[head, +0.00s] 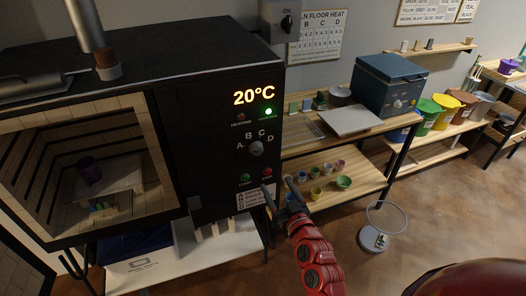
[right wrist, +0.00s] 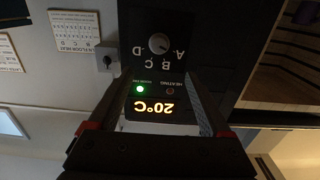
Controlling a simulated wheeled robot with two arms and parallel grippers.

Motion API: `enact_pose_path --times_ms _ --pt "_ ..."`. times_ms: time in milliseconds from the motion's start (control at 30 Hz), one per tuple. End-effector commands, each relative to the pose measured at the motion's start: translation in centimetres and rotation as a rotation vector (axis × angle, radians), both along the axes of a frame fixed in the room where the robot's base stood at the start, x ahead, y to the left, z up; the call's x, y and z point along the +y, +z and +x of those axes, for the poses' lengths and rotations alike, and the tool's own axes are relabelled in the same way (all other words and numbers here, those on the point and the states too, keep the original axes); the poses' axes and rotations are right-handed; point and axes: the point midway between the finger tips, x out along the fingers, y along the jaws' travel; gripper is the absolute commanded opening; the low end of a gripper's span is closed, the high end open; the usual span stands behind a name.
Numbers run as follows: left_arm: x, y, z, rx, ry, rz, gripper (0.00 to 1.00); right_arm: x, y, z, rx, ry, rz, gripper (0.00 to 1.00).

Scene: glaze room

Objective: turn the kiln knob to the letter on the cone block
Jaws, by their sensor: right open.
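The kiln knob (head: 256,148) is a grey dial on the black kiln panel, with letters A, B, C and D around it; its exact pointing is too small to tell. It also shows upside down in the right wrist view (right wrist: 158,43). The display reads 20°C and a green light is lit. My right gripper (head: 278,190) is open and empty, below and right of the knob, apart from it. Its fingers also show in the right wrist view (right wrist: 160,78). My left gripper is not in view.
Green and red buttons sit below the knob. A wall switch (head: 287,22) marked ON is above right. A wooden shelf (head: 325,195) with small pots stands to the right. Floor at the lower right is mostly clear.

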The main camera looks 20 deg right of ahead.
Motion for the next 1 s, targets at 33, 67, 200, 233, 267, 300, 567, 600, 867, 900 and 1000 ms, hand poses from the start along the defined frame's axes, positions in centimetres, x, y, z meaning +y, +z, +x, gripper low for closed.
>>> enact_pose_path --times_ms 33,67,200,233,267,300,567,600,867,900,1000 --pt "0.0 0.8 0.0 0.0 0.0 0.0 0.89 0.1 0.4 0.8 0.002 0.003 0.001 0.83" --pt "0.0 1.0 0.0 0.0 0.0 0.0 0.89 0.2 0.3 1.4 0.004 0.003 0.001 0.83" --pt "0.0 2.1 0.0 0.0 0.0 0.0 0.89 0.2 0.4 4.0 0.003 0.001 0.0 0.83" --pt "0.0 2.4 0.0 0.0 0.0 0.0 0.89 0.2 0.4 4.6 0.002 0.001 0.0 0.83" --pt "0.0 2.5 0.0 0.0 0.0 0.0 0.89 0.3 0.5 5.1 0.0 0.002 0.0 0.83" --pt "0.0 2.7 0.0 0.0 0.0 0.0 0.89 0.3 0.5 5.9 0.0 0.002 0.0 0.83" --pt "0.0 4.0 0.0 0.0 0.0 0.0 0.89 0.4 0.3 10.5 0.001 -0.002 -0.002 0.83" --pt "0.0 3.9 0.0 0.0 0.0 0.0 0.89 0.4 0.3 11.2 -0.002 0.0 -0.001 0.83" --pt "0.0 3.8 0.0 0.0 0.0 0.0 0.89 0.5 -0.1 14.7 0.0 -0.001 -0.002 0.83" --pt "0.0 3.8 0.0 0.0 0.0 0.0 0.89 0.5 -0.1 15.0 0.0 -0.002 -0.002 0.83" --pt "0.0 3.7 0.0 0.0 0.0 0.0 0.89 0.5 0.0 15.6 -0.001 -0.002 -0.001 0.83"
